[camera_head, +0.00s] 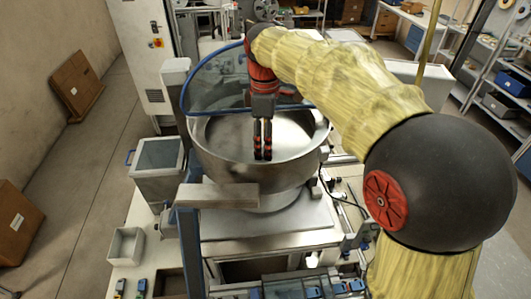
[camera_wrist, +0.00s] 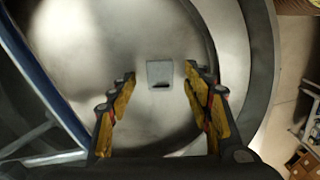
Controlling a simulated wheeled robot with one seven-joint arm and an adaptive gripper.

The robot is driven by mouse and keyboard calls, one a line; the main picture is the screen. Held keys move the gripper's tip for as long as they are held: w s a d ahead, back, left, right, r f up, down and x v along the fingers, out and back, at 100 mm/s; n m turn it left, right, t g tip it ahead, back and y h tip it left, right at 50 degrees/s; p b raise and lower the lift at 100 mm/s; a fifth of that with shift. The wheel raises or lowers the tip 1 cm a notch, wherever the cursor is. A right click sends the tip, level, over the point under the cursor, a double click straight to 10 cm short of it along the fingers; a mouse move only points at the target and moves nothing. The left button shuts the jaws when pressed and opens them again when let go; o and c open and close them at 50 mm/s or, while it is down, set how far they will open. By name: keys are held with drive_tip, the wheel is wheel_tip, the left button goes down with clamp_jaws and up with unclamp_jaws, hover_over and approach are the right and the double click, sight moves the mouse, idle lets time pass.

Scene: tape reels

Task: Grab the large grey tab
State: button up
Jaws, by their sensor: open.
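The large grey tab (camera_wrist: 160,74) is a small light-grey plate with a dark slot near its lower edge. In the wrist view it lies on the metal floor of the bowl (camera_head: 215,165), between and a little ahead of my fingertips. My gripper (camera_wrist: 159,78) is open and empty, with one yellow-padded finger on each side of the tab's line. In the head view my gripper (camera_head: 263,157) points down into the bowl. The tab cannot be made out in the head view. I cannot tell the exact height of the fingertips above it.
The bowl's high metal rim surrounds my gripper. A metal chute (camera_head: 217,196) juts out at the front left. A grey bin (camera_head: 156,158) stands to the left.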

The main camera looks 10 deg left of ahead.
drive_tip(key=shift+a+f, duration=0.1)
drive_tip(key=shift+f, duration=1.1)
drive_tip(key=c, duration=0.3)
drive_tip(key=c, duration=0.6)
drive_tip(key=shift+r, duration=0.15)
